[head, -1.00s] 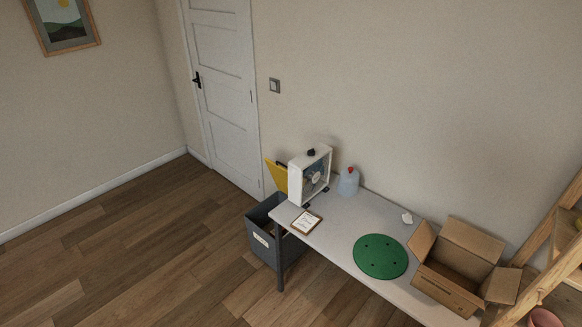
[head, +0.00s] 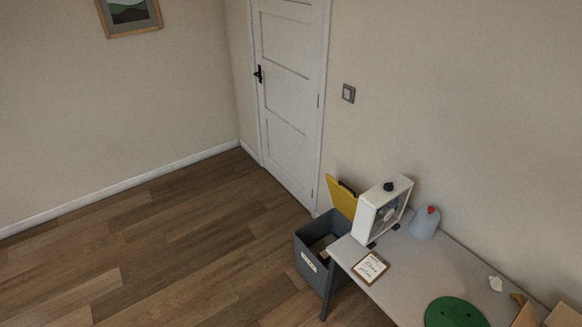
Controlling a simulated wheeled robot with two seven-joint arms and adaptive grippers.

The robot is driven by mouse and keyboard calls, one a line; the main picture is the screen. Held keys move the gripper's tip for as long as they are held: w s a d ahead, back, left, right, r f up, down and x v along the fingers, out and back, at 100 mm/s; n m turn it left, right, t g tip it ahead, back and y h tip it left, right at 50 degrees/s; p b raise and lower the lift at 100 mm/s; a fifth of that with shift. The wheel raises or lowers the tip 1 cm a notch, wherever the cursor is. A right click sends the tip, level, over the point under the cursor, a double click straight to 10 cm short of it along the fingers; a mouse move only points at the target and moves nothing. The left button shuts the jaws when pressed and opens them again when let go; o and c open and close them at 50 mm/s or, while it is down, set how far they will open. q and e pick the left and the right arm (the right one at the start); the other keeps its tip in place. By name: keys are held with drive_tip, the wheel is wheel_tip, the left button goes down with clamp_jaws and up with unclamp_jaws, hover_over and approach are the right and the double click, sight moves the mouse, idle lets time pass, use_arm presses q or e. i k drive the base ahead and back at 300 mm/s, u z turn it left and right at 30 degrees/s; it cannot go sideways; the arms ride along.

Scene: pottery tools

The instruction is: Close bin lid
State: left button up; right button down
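A grey bin (head: 307,258) with a white label stands on the floor at the left end of the table. Its yellow lid (head: 341,197) stands raised at the bin's back edge, near the wall, so the bin is open. Something brownish shows inside the bin, too dark to make out. The table end and the white box fan hide part of the bin's right side and part of the lid. Neither of my grippers shows in the head view.
The table (head: 416,262) carries a white fan (head: 384,210), a framed card (head: 370,268), a blue-grey jug (head: 425,222), a green disc (head: 454,313) and a cardboard box (head: 560,316). A white door (head: 289,95) is behind the bin. The wooden floor (head: 150,250) left of the bin is clear.

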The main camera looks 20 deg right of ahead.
sight(346, 202)
drive_tip(key=u, duration=0.3)
drive_tip(key=i, duration=1.85)
drive_tip(key=z, duration=0.65)
drive_tip(key=i, duration=1.05)
drive_tip(key=z, duration=0.9)
